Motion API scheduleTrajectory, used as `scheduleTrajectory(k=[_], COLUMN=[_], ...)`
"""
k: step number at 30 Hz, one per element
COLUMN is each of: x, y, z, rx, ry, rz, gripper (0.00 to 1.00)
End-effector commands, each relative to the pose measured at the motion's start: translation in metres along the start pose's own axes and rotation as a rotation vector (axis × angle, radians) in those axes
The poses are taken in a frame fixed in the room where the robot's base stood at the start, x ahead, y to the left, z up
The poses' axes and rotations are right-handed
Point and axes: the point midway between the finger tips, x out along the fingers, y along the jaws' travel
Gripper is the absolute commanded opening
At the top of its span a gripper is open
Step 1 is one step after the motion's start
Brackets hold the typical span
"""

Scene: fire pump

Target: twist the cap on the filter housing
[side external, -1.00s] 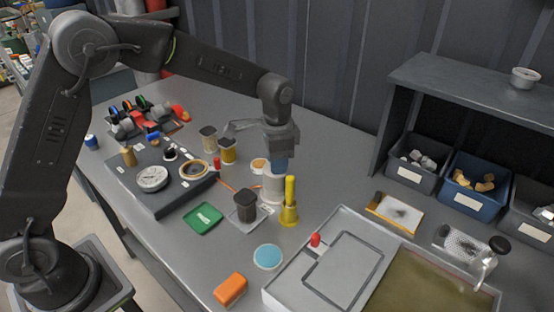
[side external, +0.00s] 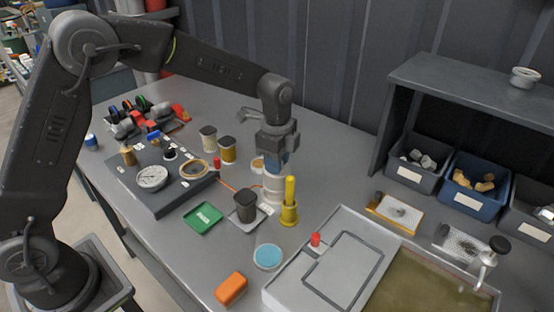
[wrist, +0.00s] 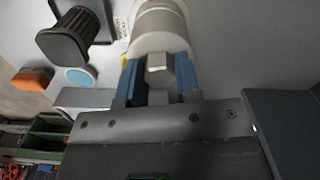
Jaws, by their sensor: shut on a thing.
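The filter housing (side external: 272,187) is a pale upright cylinder on the bench, just behind a yellow funnel-like piece. My gripper (side external: 272,162) points straight down over its top. In the wrist view, my gripper (wrist: 158,68) has its blue fingers shut on a light grey raised grip of the cap (wrist: 159,61). The round white housing body (wrist: 159,18) shows beyond the fingers. The fingers hide much of the cap, and I cannot tell how far it is turned.
The yellow piece (side external: 289,205) stands close in front of the housing. A dark ribbed cup (side external: 246,206) is at its left. Jars (side external: 228,150) stand behind to the left, and a grey tray (side external: 330,270) lies front right. Bare bench lies between the housing and the back wall.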

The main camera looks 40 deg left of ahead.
Motion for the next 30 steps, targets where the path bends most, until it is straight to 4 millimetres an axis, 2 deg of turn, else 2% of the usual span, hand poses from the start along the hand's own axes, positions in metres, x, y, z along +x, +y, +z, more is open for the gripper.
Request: scheduleTrajectory(k=[11, 16, 19, 25, 30], x=[-0.0016, -0.0013, -0.0014, -0.0015, -0.0016], y=[-0.0002, -0.0001, -0.0001, 0.0, 0.0], z=[-0.0012, -0.0012, -0.0012, -0.0012, -0.0012], rx=[0.047, 0.244, 0.252, 0.452, 0.53], ry=[0.003, 0.004, 0.004, 0.004, 0.004], rz=[-0.003, -0.002, -0.003, -0.002, -0.002], gripper=[0.0, 0.0, 0.0, 0.0, 0.0])
